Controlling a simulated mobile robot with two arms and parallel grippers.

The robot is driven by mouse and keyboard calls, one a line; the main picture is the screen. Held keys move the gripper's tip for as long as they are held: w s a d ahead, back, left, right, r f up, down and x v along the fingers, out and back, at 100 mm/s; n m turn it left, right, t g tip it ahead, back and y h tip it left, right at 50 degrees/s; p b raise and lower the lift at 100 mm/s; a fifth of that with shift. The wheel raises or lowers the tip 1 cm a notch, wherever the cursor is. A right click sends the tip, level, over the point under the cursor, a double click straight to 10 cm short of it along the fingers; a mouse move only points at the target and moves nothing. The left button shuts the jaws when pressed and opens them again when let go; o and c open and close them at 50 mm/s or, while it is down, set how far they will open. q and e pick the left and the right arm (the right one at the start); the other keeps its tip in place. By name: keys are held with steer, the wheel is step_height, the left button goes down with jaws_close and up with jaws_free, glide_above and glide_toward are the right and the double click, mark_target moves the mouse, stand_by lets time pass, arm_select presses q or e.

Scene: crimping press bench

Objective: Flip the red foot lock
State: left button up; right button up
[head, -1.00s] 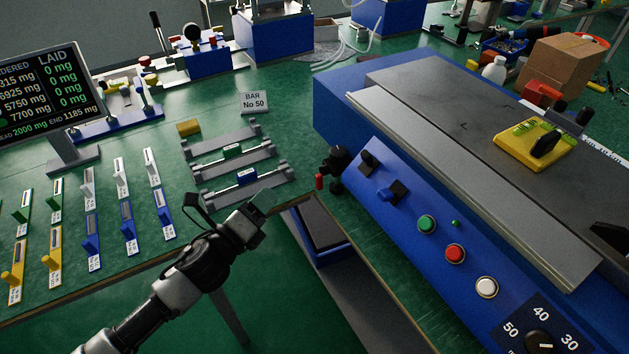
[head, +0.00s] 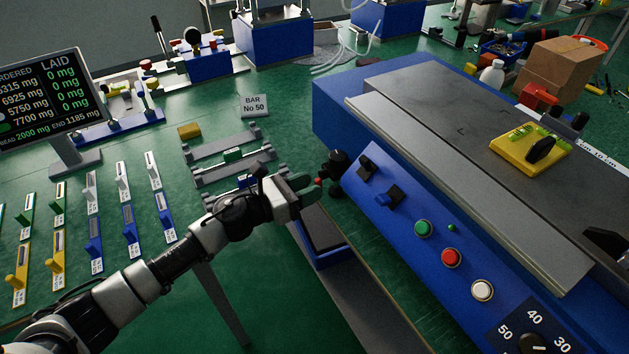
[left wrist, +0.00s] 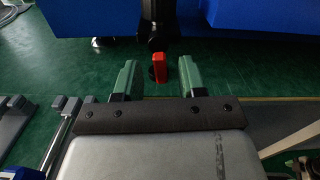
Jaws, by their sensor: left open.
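The red foot lock (head: 319,181) is a small red tab at the black foot (head: 336,162) by the near left corner of the blue press (head: 345,110). In the left wrist view the red lock (left wrist: 158,68) stands upright ahead, between the lines of my two green fingers. My left gripper (head: 306,188) is open and empty, its fingertips close to the lock. The left wrist view shows my left gripper (left wrist: 160,78) with a finger on either side of the lock; I cannot tell whether either touches it. My right gripper is not in view.
A blue-edged dark tray (head: 322,240) lies below my left gripper. Grey bar racks (head: 222,143) stand behind it on the green bench. The press front has switches and buttons (head: 423,228) to the right. A yellow box (head: 528,150) sits on the press top.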

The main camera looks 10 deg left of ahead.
arm_select(q)
steer(key=shift+x, duration=0.95)
steer(key=c, duration=0.7)
steer(key=shift+w+f+m+b, duration=0.1)
steer(key=shift+f+m+b, duration=0.1)
steer(key=shift+m+b, duration=0.45)
jaws_close()
steer(key=shift+r, duration=0.2)
steer(key=o, duration=0.7)
jaws_free()
